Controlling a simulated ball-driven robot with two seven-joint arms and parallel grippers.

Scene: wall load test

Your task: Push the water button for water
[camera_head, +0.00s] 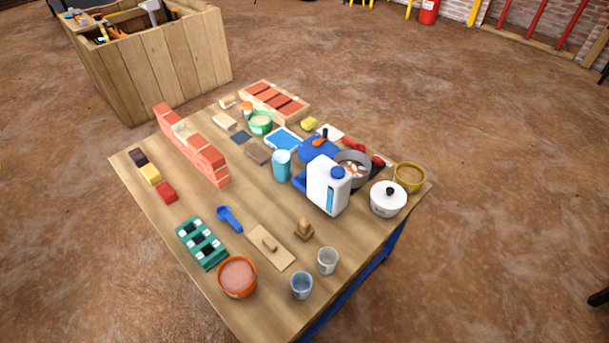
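A white water dispenser (318,190) with a round blue cap (338,172) on top stands on the right half of the wooden table (205,205). It has a blue strip on its front and a blue part low on its left side. I cannot make out for certain which part is the water button. A light blue cup (281,166) stands just left of the dispenser. Neither of my grippers shows clearly. A small dark shape cut off at the lower right edge cannot be identified.
A grey pot (352,166) and a white lidded pot (388,198) stand close right of the dispenser. Two cups (327,261) (301,286) are at the table's near edge. A low brick wall (192,146) stands at left.

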